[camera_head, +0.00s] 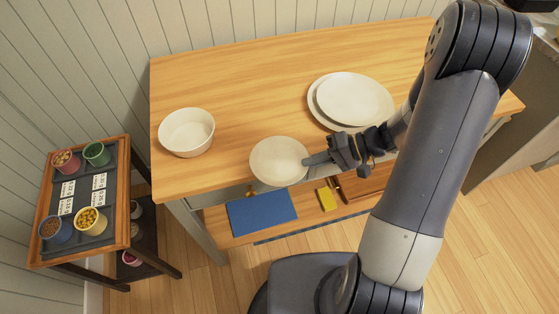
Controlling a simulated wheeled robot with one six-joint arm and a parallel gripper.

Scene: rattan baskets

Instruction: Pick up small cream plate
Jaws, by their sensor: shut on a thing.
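A small cream plate (278,161) is at the front edge of the wooden table, with its lower part over the edge in the picture. My gripper (309,161) is at the plate's right rim and is shut on it. The finger on the near side overlaps the rim; the other finger is hard to make out. The plate looks close to flat, and I cannot tell whether it still touches the table. My arm comes in from the right.
A larger stack of cream plates (352,98) lies behind my gripper. A cream bowl (186,132) stands at the left of the wooden table (240,85). A shelf below holds a blue mat (262,211) and a yellow sponge (327,199). A cart (127,222) with several cups stands left.

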